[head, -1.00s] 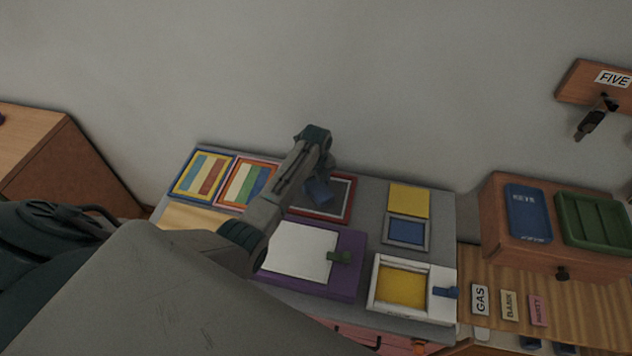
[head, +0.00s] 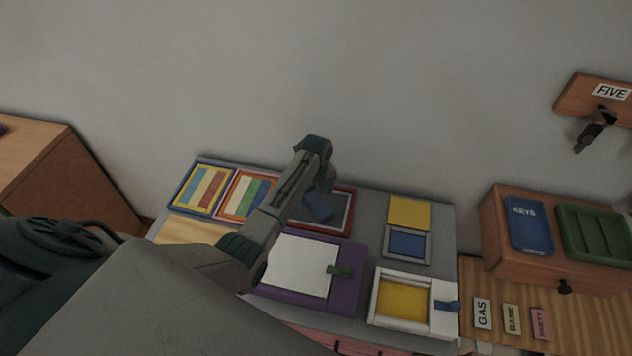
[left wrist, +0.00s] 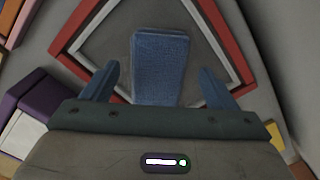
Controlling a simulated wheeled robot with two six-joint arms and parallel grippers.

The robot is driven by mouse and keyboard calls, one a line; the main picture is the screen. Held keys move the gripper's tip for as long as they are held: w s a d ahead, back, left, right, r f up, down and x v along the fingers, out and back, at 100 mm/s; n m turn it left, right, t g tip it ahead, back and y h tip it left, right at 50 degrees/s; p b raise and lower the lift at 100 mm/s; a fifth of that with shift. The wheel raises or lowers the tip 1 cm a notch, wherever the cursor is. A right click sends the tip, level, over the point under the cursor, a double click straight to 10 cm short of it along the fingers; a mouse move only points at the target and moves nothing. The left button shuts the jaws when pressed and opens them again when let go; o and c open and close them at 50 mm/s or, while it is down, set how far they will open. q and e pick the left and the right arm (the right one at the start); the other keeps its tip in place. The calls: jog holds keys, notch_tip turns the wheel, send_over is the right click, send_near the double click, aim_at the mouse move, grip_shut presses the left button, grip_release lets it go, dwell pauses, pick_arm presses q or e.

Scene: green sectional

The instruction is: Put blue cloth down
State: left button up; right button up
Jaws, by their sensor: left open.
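The blue cloth (head: 318,206) is a folded rectangle at the red-framed tray (head: 347,217) at the back of the grey table. It also shows in the left wrist view (left wrist: 160,58), over the tray's dark middle, inside the red and white rim (left wrist: 222,40). My left gripper (left wrist: 158,75) is open, with one finger on each side of the cloth and a gap to it on both sides. In the head view my left gripper (head: 322,190) hangs over the tray and its fingers are mostly hidden. My right gripper is not in view.
Two striped frames (head: 203,188) lie to the left. A purple frame with a white panel (head: 298,265) lies in front, and a white-framed yellow tray (head: 402,298) is front right. A blue tray (head: 407,242) is at right. The wall is close behind.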

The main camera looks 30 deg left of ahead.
aim_at(316, 198)
pick_arm(q)
notch_tip(316, 198, up, 11)
jog(key=b, duration=0.2)
jog(key=shift+f, duration=0.2)
jog(key=shift+f, duration=0.1)
